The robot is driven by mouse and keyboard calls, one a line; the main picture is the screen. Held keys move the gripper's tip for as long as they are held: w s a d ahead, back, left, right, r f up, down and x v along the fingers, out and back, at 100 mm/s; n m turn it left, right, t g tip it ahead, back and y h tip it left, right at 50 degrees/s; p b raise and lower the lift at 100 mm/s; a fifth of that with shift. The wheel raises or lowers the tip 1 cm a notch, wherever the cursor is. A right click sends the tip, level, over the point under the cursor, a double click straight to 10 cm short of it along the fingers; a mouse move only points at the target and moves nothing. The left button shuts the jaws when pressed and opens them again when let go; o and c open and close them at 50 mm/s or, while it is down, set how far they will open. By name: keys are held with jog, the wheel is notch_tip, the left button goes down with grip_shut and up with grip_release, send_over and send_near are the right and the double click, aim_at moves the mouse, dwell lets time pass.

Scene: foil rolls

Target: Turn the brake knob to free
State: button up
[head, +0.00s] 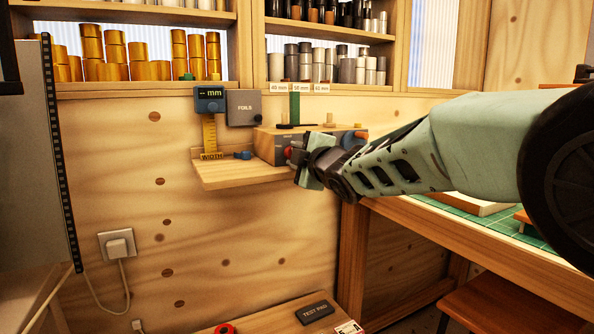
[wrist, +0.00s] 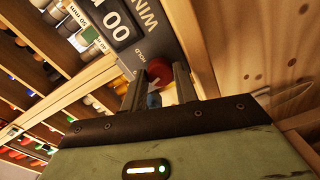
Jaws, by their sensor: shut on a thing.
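The brake knob, a round red knob (wrist: 160,72), sits on a dark panel face with a "HOLD" label beside it in the wrist view. My gripper (wrist: 158,78) has its two fingertips on either side of this knob and is shut on it. In the head view the red knob (head: 288,153) shows just left of my gripper (head: 296,162), on the front of the winder box (head: 268,146). The knob's pointer and any "free" mark are hidden or too small to read.
The winder stands on a wooden wall shelf (head: 235,182), beside a yellow width gauge (head: 209,135) and a grey "FOILS" box (head: 244,108). Foil rolls fill the racks above. A workbench with a green mat (head: 480,222) is at right. A test pad (head: 314,312) lies below.

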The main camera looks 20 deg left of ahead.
jog(key=shift+f+n+b, duration=0.1)
jog(key=shift+n+b, duration=3.05)
jog(key=shift+n, duration=0.55)
jog(key=o, duration=1)
jog(key=shift+c, duration=0.2)
